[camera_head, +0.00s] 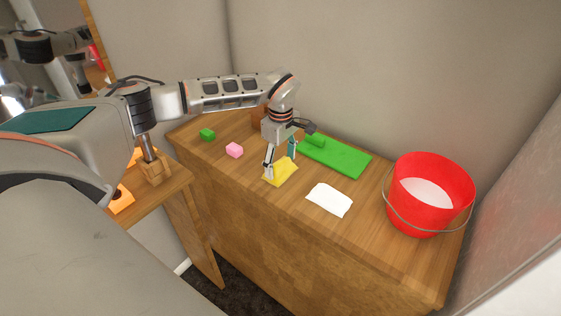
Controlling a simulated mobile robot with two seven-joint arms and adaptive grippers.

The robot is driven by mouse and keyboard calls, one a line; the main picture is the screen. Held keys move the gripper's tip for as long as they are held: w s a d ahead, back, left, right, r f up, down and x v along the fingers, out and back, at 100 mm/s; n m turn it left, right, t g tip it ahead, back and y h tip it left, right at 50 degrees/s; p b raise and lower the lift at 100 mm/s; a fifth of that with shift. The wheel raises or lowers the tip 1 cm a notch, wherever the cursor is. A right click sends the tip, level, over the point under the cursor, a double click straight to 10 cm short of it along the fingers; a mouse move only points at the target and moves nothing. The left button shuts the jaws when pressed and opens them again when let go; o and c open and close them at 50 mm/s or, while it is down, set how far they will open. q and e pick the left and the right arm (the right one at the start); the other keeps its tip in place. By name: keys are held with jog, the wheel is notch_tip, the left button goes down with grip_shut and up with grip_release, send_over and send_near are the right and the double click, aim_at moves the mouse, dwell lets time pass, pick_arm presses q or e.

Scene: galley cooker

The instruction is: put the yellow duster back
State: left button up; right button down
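The yellow duster (284,174) lies flat on the wooden counter, near its middle. My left gripper (281,163) points down at it with its two fingers spread. One fingertip is at the duster's left side and the other is near its far right side. Whether the fingertips touch the cloth is hard to tell. The fingers hide part of the duster. My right gripper is not in view.
A green mat (345,159) with a green block (315,141) lies behind the duster. A white cloth (330,201) and a red bucket (408,208) are to the right. A pink block (234,150) and another green block (207,134) are left. Walls close the back.

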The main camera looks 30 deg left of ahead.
aim_at(281, 161)
pick_arm(q)
jog(key=shift+w+r, duration=0.1)
jog(key=shift+r, duration=0.5)
notch_tip(281, 161, up, 11)
jog(key=b, duration=0.1)
jog(key=shift+s, duration=0.2)
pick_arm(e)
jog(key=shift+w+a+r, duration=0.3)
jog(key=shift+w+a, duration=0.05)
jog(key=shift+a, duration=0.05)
pick_arm(q)
jog(key=shift+d, duration=0.1)
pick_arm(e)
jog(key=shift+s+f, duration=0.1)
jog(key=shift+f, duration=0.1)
